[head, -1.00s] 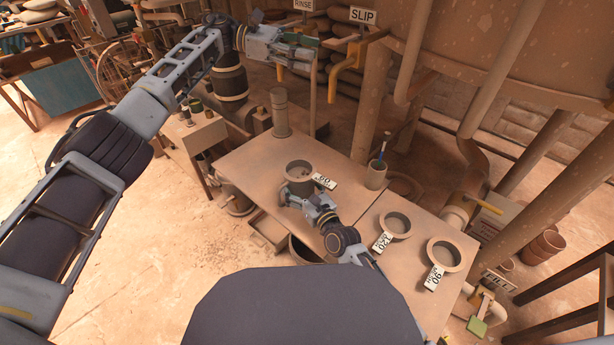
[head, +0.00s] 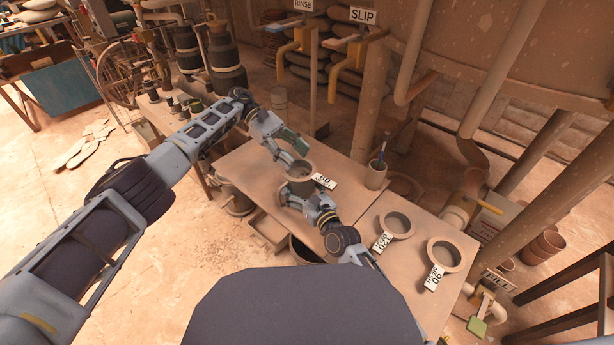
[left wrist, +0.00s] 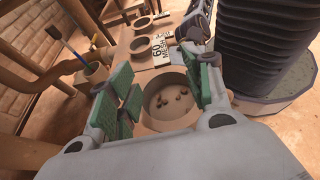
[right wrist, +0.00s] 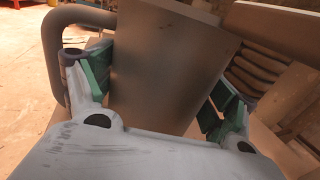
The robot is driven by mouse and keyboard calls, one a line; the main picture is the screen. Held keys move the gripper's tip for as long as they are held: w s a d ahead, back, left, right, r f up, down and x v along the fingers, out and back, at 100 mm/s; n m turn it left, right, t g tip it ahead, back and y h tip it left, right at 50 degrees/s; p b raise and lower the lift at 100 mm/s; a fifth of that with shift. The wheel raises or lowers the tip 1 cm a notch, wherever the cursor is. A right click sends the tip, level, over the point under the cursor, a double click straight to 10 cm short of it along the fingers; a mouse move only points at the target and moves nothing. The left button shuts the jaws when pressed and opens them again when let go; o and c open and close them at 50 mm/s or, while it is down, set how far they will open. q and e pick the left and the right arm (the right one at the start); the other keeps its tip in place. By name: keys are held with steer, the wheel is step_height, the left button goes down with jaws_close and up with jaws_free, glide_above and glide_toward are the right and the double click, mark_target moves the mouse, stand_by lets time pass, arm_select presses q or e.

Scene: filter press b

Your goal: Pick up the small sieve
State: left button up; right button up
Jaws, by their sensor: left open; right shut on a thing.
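A round sieve with a 60 tag (head: 324,181) sits on or in a metal vessel (right wrist: 165,70) on the table. Several brown lumps lie inside the sieve (left wrist: 165,100). My left gripper (head: 284,150) is open over the sieve's far-left side; in the left wrist view its green-padded fingers stand either side of the sieve. My right gripper (head: 300,198) is shut on the vessel's body, low beside the sieve; the right wrist view shows a curved handle on the vessel's left. The join between sieve and vessel is hidden.
Two more tagged round sieves, one (head: 397,222) and another (head: 444,257), lie on the right part of the table. A cup with a blue-handled tool (head: 377,172) stands at the table's back edge. RINSE and SLIP pipes hang behind.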

mark_target(326, 181)
arm_select(q)
steer(key=shift+s+d, duration=0.1)
steer(key=shift+d, duration=0.05)
steer(key=shift+x, duration=2.85)
steer(key=shift+f, duration=0.1)
steer(key=shift+x, duration=2.95)
steer(key=shift+c, duration=0.3)
steer(key=c, duration=1)
